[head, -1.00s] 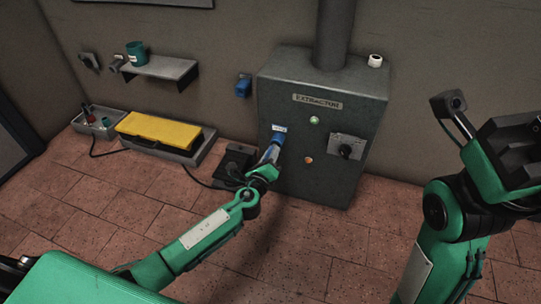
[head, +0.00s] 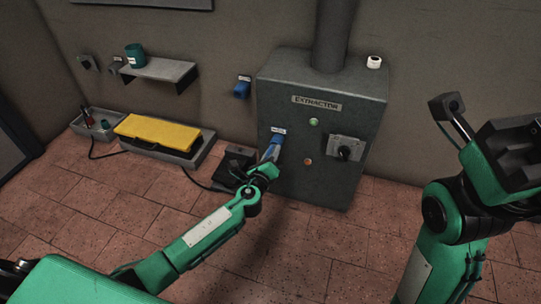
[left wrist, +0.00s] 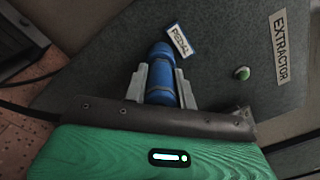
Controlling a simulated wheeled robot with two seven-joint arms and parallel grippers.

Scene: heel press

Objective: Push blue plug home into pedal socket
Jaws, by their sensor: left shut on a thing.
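The blue plug (left wrist: 160,78) is between the fingers of my left gripper (left wrist: 160,85) in the left wrist view, which is shut on it. Its far end meets the front face of the grey extractor cabinet just by the white "PEDAL" label (left wrist: 180,41). The socket itself is hidden by the plug, so I cannot tell how deep the plug sits. In the head view the left gripper (head: 270,155) holds the plug (head: 276,141) at the cabinet's left front. My right arm stands at the right, its fingertips not clearly shown.
The extractor cabinet (head: 310,180) carries a green button (head: 314,122), an orange one (head: 308,161) and a rotary switch (head: 345,150). A blue wall socket (head: 242,89) is to its left.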

